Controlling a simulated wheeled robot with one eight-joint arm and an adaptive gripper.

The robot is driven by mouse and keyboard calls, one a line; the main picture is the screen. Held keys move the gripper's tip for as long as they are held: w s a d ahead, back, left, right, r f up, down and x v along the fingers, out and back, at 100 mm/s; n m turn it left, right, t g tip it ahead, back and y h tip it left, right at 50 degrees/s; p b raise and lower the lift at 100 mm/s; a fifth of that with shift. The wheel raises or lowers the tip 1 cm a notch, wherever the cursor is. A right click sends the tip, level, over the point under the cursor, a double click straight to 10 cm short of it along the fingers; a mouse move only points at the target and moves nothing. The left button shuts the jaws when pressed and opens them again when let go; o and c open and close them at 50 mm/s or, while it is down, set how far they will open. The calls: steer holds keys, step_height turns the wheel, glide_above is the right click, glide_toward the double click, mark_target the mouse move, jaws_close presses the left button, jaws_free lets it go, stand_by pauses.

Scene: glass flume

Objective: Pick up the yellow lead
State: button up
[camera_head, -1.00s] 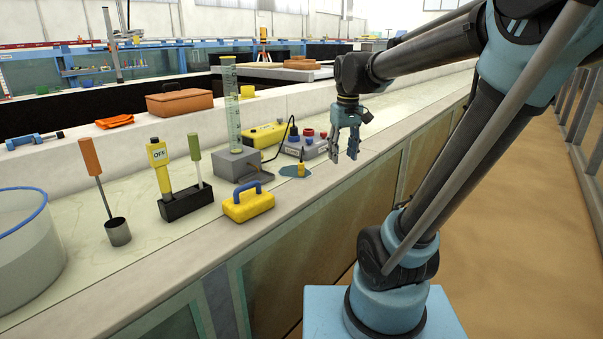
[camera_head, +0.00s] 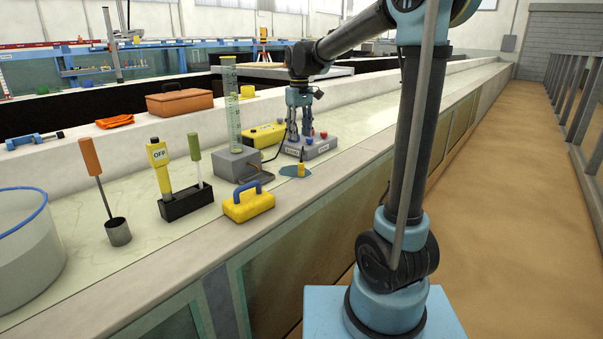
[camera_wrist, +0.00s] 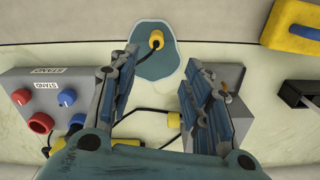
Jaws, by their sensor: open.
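The yellow lead shows as a yellow plug (camera_head: 300,170) on a black cable, lying on a blue-grey puddle-like patch (camera_head: 283,173) on the bench. In the wrist view the plug (camera_wrist: 156,40) lies ahead of my gripper, beyond its fingertips. Black cable and a second yellow connector (camera_wrist: 174,120) show lower down between the fingers. My gripper (camera_head: 299,137) points down over the area of the grey control box. In the wrist view my gripper (camera_wrist: 163,62) is open, with nothing between its fingertips. The fingers hide part of the cable.
The grey control box (camera_wrist: 45,85) with red and blue knobs is close on one side. A grey block (camera_head: 232,163) carrying a tall clear cylinder (camera_head: 229,100) is on the other. A yellow block with blue handle (camera_head: 248,205) and a black holder (camera_head: 186,204) stand nearer.

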mark_target(301, 162)
step_height(301, 162, down, 10)
steer(key=shift+r, duration=0.1)
steer(key=f, duration=0.3)
steer(key=shift+w+d+f, duration=0.25)
steer(key=shift+w+f, duration=0.05)
steer(key=shift+f, duration=0.8)
jaws_close()
